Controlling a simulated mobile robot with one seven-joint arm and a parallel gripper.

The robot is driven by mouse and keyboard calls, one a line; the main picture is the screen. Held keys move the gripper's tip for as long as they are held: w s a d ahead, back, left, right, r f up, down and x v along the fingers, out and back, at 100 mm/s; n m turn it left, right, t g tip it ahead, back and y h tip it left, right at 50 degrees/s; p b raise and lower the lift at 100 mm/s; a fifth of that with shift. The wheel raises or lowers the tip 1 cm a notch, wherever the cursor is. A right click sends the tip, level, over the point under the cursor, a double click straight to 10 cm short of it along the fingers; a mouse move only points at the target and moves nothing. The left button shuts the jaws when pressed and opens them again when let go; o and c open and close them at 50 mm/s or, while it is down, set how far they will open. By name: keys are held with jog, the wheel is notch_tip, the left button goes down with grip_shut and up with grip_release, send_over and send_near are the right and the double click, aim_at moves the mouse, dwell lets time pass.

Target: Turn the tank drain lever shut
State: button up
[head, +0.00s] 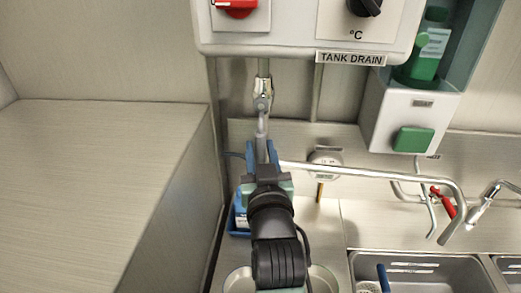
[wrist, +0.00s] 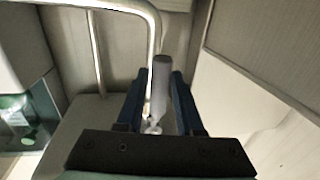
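The TANK DRAIN label (head: 350,58) is on the lower edge of the white control box. Below the box, a grey lever (head: 262,125) hangs from a metal valve (head: 262,98) on a vertical pipe and points down toward my gripper (head: 262,155). In the wrist view the lever's grey rounded bar (wrist: 161,85) stands between the two blue fingers of my gripper (wrist: 160,95). The fingers are apart, one on each side of the bar, with narrow gaps showing. My gripper hides the lever's lower end in the head view.
A curved metal pipe (head: 380,174) runs right from beside my gripper. A white dispenser (head: 405,115) with a green button hangs at right, above a red-handled tap (head: 445,200) and sink (head: 425,270). A large bare metal surface (head: 100,170) fills the left.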

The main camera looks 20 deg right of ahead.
grip_shut()
dwell(1.1)
